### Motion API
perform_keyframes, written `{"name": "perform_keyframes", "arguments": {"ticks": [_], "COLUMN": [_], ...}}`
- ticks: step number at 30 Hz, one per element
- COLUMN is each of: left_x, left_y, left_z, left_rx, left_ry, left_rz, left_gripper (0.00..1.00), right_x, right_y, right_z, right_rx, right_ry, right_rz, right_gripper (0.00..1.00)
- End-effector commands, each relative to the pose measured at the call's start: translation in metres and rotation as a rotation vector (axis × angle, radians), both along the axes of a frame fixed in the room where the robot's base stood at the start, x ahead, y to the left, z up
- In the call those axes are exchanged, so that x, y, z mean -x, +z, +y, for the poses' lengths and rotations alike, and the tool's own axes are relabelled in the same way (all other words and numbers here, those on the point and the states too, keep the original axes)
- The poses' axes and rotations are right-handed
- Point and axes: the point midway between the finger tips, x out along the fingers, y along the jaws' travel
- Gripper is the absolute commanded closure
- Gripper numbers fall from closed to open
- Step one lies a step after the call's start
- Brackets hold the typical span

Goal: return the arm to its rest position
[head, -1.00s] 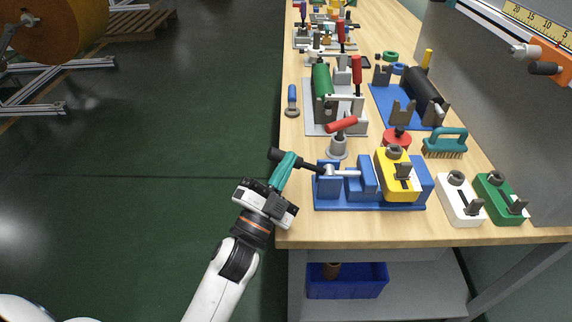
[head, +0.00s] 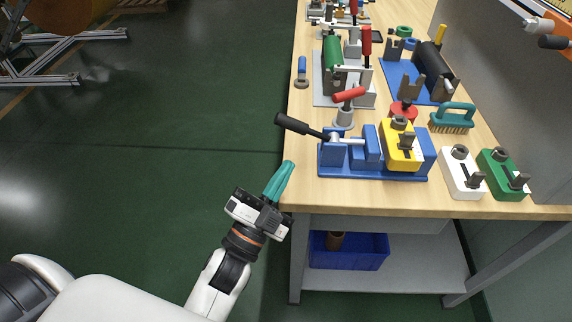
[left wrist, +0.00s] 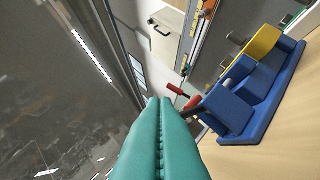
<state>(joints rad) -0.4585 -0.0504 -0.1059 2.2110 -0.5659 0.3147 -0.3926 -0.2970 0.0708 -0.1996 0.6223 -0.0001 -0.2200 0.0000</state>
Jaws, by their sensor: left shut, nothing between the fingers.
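My left gripper (head: 279,182) has teal fingers that are closed together with nothing between them. In the head view it is beside the left front edge of the wooden workbench (head: 340,197), below and left of the blue clamp fixture (head: 375,172). The black lever handle (head: 302,126) of the fixture is up and left, apart from the fingers. In the left wrist view the shut teal fingers (left wrist: 160,130) fill the lower middle, and the blue fixture (left wrist: 262,110) shows at the right. My right gripper is not in view.
A yellow block (head: 400,150) sits in the fixture. A white block (head: 462,175) and a green block (head: 500,176) stand to its right. A brush (head: 453,118) and red-handled clamps are behind. A blue bin (head: 348,250) is on the lower shelf.

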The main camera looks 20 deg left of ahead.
Motion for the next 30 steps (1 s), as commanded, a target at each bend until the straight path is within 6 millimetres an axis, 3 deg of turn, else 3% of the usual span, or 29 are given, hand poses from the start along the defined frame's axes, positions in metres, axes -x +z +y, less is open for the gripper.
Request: {"name": "perform_keyframes", "arguments": {"ticks": [17,20,24,30], "left_x": [-0.004,-0.009,-0.011,0.015], "left_y": [-0.006,-0.023,-0.063,-0.126], "left_z": [0.006,0.02,0.042,0.059], "left_rx": [0.03,0.094,0.229,0.412], "left_ry": [0.018,0.054,0.126,0.226], "left_rz": [0.058,0.187,0.459,0.875], "left_gripper": [1.0,1.0,1.0,1.0], "right_x": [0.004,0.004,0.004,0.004], "right_y": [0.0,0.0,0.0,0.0], "right_z": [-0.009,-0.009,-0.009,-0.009], "right_rx": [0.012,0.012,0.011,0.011], "right_ry": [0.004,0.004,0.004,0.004], "right_rz": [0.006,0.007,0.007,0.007], "right_gripper": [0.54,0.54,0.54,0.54]}}
